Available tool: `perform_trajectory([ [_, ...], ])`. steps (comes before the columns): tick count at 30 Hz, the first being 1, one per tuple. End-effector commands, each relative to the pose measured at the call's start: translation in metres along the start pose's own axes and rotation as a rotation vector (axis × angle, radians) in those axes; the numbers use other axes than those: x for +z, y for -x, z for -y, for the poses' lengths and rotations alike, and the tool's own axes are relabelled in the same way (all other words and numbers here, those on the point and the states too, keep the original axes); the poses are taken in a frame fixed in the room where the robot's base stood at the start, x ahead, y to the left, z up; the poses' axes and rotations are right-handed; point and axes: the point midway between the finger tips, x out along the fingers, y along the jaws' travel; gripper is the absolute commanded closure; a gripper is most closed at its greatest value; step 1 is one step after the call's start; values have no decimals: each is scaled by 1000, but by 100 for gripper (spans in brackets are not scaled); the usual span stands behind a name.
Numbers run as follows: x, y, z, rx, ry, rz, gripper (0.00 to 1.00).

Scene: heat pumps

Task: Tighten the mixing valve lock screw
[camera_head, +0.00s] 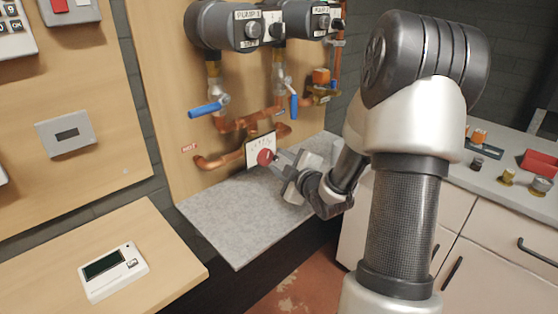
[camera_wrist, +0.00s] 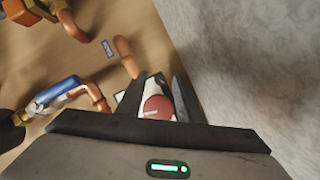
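A round red knob (camera_head: 265,156) sits in front of a white scale plate (camera_head: 260,143) on the copper pipework, low on the wooden wall panel. This looks like the mixing valve; I cannot make out a separate lock screw. My gripper (camera_head: 279,157) is just to the right of the knob, its fingers pointing at it. In the wrist view, the red knob (camera_wrist: 157,107) shows between the two spread fingers of my gripper (camera_wrist: 162,92). The fingers are apart; whether either touches the knob I cannot tell.
A grey speckled shelf (camera_head: 235,220) lies below the pipes. Blue-handled valves (camera_head: 209,107) and the pump 1 unit (camera_head: 240,28) are above. A white controller (camera_head: 113,271) lies on the wooden ledge at left. A counter with small brass fittings (camera_head: 508,176) is at right.

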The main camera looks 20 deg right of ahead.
Motion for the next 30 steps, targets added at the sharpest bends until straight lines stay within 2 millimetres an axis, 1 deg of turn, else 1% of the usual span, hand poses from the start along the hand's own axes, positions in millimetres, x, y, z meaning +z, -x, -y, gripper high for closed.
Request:
perform_trajectory([
  [2, 0, 0, 0, 0, 0, 0, 67],
  [3, 0, 0, 0, 0, 0, 0, 68],
  [5, 0, 0, 0, 0, 0, 0, 79],
  [6, 0, 0, 0, 0, 0, 0, 85],
  [9, 0, 0, 0, 0, 0, 0, 100],
  [14, -1, 0, -2, -6, -15, -1, 100],
  [17, -3, 1, -6, -32, -77, -2, 100],
  [24, -3, 0, -9, -127, -305, -1, 100],
  [30, -1, -1, -5, -156, -376, -2, 100],
])
